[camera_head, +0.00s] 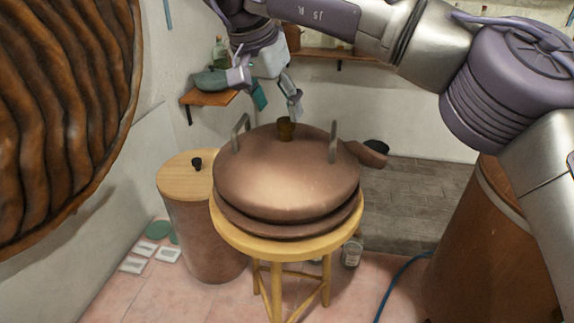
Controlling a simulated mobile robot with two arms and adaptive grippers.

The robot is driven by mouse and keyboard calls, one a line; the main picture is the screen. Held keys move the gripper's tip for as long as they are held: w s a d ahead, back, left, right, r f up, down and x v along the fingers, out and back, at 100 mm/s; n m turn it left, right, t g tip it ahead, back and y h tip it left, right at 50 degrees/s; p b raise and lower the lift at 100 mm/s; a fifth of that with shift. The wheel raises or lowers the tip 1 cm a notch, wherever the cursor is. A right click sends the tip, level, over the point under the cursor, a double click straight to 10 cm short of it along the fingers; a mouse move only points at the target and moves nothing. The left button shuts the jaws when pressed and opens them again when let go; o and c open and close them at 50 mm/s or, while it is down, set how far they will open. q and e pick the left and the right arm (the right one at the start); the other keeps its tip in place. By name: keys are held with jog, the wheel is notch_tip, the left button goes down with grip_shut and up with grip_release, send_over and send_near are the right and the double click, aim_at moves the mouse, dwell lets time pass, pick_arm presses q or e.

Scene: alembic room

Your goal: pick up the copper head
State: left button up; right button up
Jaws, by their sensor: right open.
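The copper head (287,180) is a wide, domed, brownish-pink vessel. It sits upright on a round wooden stool (285,246). It has two upright loop handles, left and right, a small dark brass knob (286,128) on top, and a short spout (370,153) at the right. My right gripper (278,100) hangs from the arm coming in from the upper right. It is open and empty, and in the picture its fingers appear just above the knob. I cannot tell how far apart they are in depth. My left gripper is not in view.
A copper drum with a wooden lid (180,180) stands left of the stool. A large copper barrel (480,250) stands at the right. A wall shelf (212,97) holds a green bottle. A glass jar (352,252) and blue hose (398,280) are on the floor.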

aim_at(286, 119)
jog(key=shift+w+p+x, duration=0.25)
jog(key=shift+p+x, duration=0.45)
jog(key=shift+x, duration=0.45)
jog(key=f, duration=0.1)
jog(key=d+p, duration=0.1)
jog(key=f, duration=0.1)
jog(key=shift+w+d+f, duration=0.25)
jog(key=shift+w+f, duration=0.25)
jog(key=shift+f, duration=0.05)
jog(key=shift+a, duration=0.15)
jog(key=c, duration=0.5)
grip_shut()
jog(key=shift+r, duration=0.2)
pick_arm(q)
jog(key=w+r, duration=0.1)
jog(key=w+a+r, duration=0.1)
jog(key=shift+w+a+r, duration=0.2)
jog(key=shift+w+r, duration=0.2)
